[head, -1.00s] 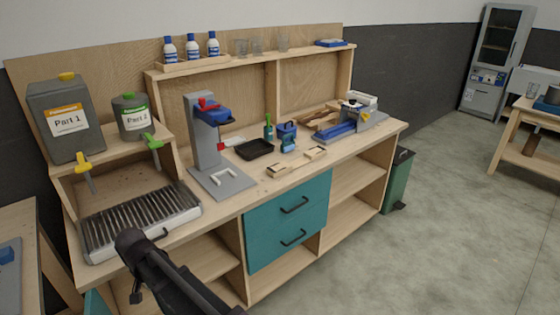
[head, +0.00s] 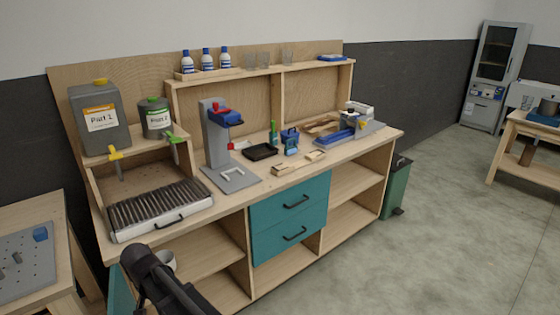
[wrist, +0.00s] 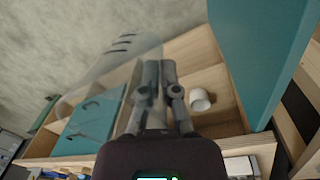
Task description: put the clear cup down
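My gripper (wrist: 153,70) shows in the wrist view with its two fingers close together. A clear cup (wrist: 112,66) with dark marks on its side is at the fingers, and they appear shut on its wall. The cup is see-through, tilted in the picture and in the air, so its outline is faint. In the head view only my dark arm shows at the lower left; the held cup cannot be made out there.
The workbench (head: 222,204) has free shelf room below. A white cup (head: 165,259) stands on a lower shelf, also in the wrist view (wrist: 200,99). Several clear cups (head: 264,59) stand on the top shelf. A side table (head: 18,212) is at left.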

